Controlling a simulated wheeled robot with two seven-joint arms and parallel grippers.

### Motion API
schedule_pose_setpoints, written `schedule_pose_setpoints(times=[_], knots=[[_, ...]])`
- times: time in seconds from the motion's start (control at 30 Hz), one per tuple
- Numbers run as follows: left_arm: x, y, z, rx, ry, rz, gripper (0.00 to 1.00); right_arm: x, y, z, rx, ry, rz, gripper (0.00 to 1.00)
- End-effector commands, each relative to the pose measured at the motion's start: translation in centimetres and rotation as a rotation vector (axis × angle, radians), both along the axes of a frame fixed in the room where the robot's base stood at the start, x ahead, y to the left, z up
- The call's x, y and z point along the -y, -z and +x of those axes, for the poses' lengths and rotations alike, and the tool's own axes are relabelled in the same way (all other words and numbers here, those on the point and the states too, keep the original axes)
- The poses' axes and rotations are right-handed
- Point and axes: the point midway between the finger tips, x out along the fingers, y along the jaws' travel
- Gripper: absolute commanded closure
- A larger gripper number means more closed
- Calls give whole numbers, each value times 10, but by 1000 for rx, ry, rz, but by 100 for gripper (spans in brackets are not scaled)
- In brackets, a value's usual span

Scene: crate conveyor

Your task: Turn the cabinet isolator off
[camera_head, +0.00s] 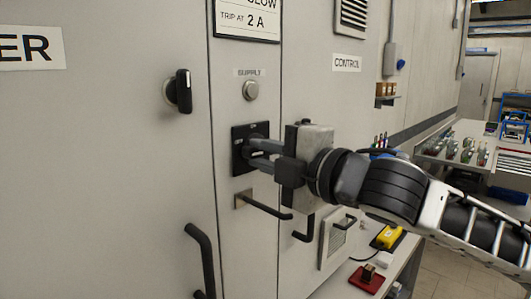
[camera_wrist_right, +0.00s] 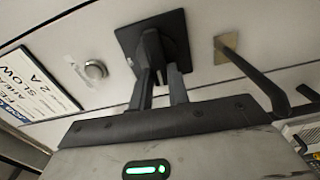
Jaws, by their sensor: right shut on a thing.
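The isolator is a black square plate (camera_head: 238,134) with a dark knob, on the grey cabinet's narrow middle panel. It also shows at the top of the right wrist view (camera_wrist_right: 126,37). My right gripper (camera_head: 257,150) comes in from the right, and its two fingers reach the middle of the plate. In the right wrist view the fingers (camera_wrist_right: 163,62) are closed around the knob. The fingers hide most of the knob, so its exact angle cannot be told. My left gripper is not in view.
A round silver button (camera_head: 251,90) under a SUPPLY label sits above the isolator. A black rotary handle (camera_head: 182,91) is on the left door. A black bar handle (camera_head: 265,206) sticks out just below my gripper. A bench (camera_head: 467,128) stands at the far right.

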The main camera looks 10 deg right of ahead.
Motion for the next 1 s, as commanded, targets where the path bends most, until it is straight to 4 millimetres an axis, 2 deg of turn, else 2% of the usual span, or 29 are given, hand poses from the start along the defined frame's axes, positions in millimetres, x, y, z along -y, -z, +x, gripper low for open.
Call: schedule_pose_setpoints(times=[0.67, 0.7, 0.73, 0.77, 1.0], knots=[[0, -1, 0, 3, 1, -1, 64, 0, 0, 0, 34, -1, -47, 100], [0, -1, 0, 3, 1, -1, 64, 0, 0, 0, 33, -1, -46, 72], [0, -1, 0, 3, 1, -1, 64, 0, 0, 0, 33, -1, -46, 63], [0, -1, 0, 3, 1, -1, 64, 0, 0, 0, 33, -1, -46, 61], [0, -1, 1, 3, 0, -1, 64, 0, 1, 0, 32, 0, -47, 61]])
